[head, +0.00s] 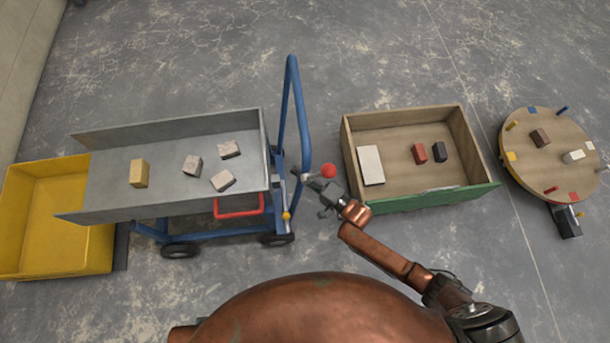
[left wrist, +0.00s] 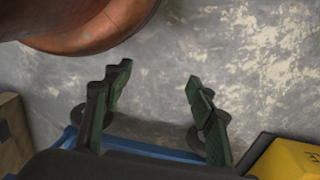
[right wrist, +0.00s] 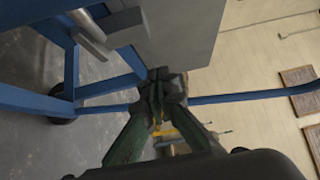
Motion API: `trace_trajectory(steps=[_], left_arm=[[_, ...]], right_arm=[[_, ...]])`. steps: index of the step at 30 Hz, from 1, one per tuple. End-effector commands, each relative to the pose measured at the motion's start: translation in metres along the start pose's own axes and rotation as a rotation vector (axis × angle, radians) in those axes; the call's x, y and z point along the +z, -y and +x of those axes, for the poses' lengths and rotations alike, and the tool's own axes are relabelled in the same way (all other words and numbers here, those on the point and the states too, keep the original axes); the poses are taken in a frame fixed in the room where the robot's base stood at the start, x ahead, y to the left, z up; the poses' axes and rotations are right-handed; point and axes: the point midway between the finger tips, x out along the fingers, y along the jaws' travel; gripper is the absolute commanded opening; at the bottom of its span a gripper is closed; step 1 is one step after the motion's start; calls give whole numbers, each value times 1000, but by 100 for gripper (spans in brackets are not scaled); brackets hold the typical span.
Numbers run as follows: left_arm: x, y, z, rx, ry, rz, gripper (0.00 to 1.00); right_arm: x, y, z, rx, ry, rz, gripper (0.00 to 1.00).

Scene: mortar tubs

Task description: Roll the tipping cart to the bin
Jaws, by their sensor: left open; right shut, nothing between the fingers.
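The tipping cart has a grey tray (head: 110,200) on a blue wheeled frame with a tall blue push handle (head: 290,100) at its right end. The tray's left end overlaps the right side of the yellow bin (head: 60,262). A yellow block (head: 139,173) and several grey stones (head: 222,180) lie in the tray. My right gripper (head: 308,180) is shut and empty, beside the handle end of the cart. In the right wrist view its closed fingertips (right wrist: 160,85) are in front of the blue frame and grey panel (right wrist: 185,30). My left gripper (left wrist: 158,80) is open and empty, over floor.
A wooden crate (head: 480,190) with a green front holds blocks, right of the cart. A round table (head: 520,165) with pegs stands farther right. Open floor lies behind the cart.

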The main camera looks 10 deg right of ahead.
Motion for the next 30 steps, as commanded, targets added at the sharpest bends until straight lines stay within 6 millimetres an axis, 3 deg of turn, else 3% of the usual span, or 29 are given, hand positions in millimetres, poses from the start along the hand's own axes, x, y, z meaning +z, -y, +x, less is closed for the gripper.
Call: trace_trajectory(steps=[2, 6, 12, 30], left_arm=[[0, -2, -14, 5, -1, -1, 52], [-7, -10, -20, 24, -31, 3, 52], [-26, -20, 2, 55, -102, 15, 52], [-35, -25, 9, 69, -140, 18, 52]], right_arm=[[0, -4, 14, 1, -1, 3, 0], [0, -5, 42, 1, 0, 3, 0], [20, -4, 58, 2, -1, 4, 0], [30, 0, 68, 1, -1, 1, 0]])
